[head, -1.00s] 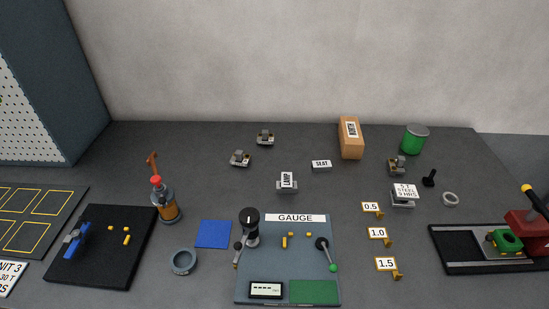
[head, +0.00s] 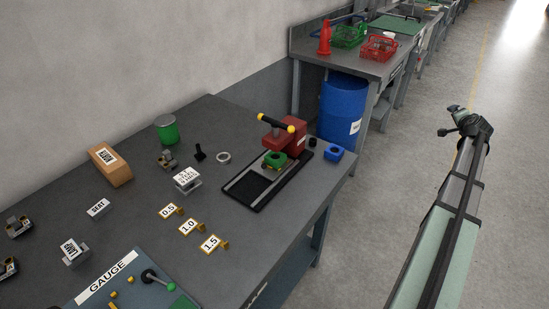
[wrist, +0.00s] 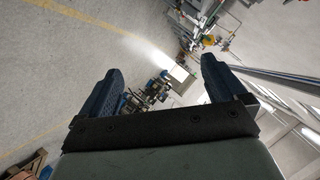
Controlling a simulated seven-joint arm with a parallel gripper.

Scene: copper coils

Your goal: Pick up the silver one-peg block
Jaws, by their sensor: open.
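Silver-grey metal pieces stand on the dark bench in the head view. My arm is at the right of the head view, over the aisle, away from the bench.
A cardboard box (head: 110,165), green can (head: 166,130), grey ring (head: 224,157) and red press (head: 284,138) with a green part stand on the bench. Number tags and the GAUGE board (head: 125,285) are nearer. A blue barrel (head: 342,108) stands beyond the bench; the aisle is open floor.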

